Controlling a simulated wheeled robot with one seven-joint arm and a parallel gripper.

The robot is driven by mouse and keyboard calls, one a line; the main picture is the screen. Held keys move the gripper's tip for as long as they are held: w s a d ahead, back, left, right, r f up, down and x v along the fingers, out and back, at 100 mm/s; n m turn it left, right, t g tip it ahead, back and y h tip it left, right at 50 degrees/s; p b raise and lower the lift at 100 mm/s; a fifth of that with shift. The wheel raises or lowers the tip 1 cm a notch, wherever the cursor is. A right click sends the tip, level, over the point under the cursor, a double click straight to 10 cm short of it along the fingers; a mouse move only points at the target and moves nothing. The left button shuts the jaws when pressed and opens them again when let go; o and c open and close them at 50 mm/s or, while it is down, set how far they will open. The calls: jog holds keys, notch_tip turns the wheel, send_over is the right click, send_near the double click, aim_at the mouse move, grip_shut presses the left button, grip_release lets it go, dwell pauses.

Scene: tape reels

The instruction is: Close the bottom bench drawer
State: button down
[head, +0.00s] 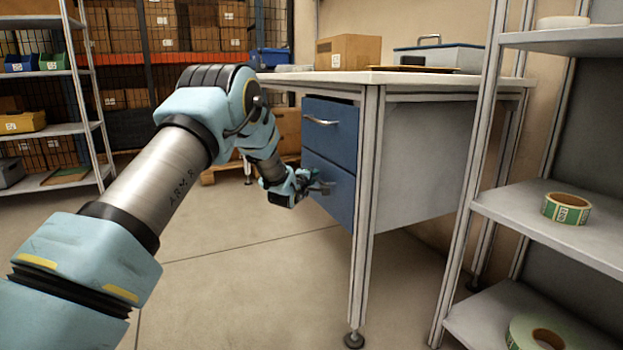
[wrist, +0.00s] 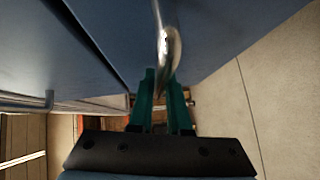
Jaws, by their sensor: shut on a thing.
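The bottom bench drawer (head: 342,200) is the lower of two blue drawers under the workbench in the head view. Its front looks close to in line with the top drawer's front; I cannot tell exactly how far out it stands. My gripper (head: 317,188) is at the bottom drawer's handle, at the end of my outstretched arm. In the wrist view my gripper's green fingers (wrist: 163,82) are shut on the shiny metal handle (wrist: 170,50). The blue drawer front (wrist: 220,35) fills the upper right there, with a dark gap along its left side.
The top drawer (head: 332,128) with its own handle is just above. The white workbench top (head: 340,76) carries a cardboard box (head: 348,51) and a grey case (head: 440,57). A bench leg (head: 366,220) stands right of the drawers. The floor left of the bench is clear.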

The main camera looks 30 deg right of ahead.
jog(key=c, duration=0.9)
grip_release()
jog(key=shift+d+r, duration=0.1)
jog(key=shift+d, duration=0.1)
jog(key=shift+o, duration=0.2)
jog(key=p+v, duration=0.2)
jog(key=v, duration=0.9)
jog(key=shift+p, duration=0.4)
jog(key=shift+w, duration=0.1)
